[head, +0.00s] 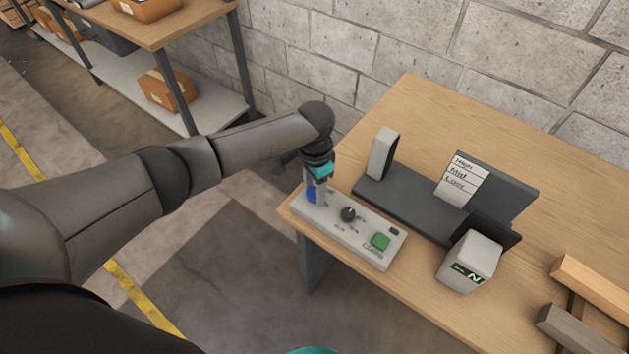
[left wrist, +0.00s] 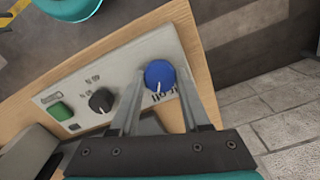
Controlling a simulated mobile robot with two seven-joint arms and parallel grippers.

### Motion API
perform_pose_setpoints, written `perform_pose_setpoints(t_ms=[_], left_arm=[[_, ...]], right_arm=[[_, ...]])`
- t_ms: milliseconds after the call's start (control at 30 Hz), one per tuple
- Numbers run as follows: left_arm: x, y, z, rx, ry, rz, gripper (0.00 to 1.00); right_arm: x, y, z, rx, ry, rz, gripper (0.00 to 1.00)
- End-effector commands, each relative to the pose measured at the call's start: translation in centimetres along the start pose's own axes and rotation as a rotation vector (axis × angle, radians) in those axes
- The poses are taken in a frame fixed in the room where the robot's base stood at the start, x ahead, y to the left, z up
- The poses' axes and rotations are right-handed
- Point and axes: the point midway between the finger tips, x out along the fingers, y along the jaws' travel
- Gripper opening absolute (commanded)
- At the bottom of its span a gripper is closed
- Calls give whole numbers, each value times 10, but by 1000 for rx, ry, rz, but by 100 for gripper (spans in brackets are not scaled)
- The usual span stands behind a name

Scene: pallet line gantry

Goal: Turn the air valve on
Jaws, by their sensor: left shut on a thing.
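A pale control panel (head: 365,238) lies along the near left edge of the wooden table. A blue round knob (head: 311,196), apparently the air valve, sits at the panel's left end. It shows clearly in the left wrist view (left wrist: 159,75) with a white pointer line and small lettering that I cannot read surely. My left gripper (head: 317,195) reaches down over that end and is shut on the blue knob, with one finger on each side. A black knob (head: 348,213) and a green button (head: 380,241) are farther right on the panel. My right gripper does not show.
A dark stand (head: 410,204) holding a label card (head: 462,180) stands behind the panel. A small display box (head: 470,262) stands to its right. Wooden pieces (head: 590,285) lie at the lower right. A shelf (head: 190,105) with cartons stands at the upper left.

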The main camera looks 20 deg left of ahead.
Motion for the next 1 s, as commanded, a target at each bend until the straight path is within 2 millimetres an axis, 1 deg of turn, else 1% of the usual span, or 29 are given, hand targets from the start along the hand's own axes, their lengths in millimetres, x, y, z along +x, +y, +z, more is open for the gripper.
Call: perform_pose_setpoints(t_ms=[33,100,400,700,1000], left_arm=[[-3,0,0,45,-2,1,0],[-3,1,0,112,0,1,0],[-1,1,0,397,0,1,0],[-1,1,0,676,1,0,0],[-1,2,0,901,2,0,0]], right_arm=[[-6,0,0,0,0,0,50],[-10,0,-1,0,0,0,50],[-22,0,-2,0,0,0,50],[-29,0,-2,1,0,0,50],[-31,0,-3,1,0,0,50]])
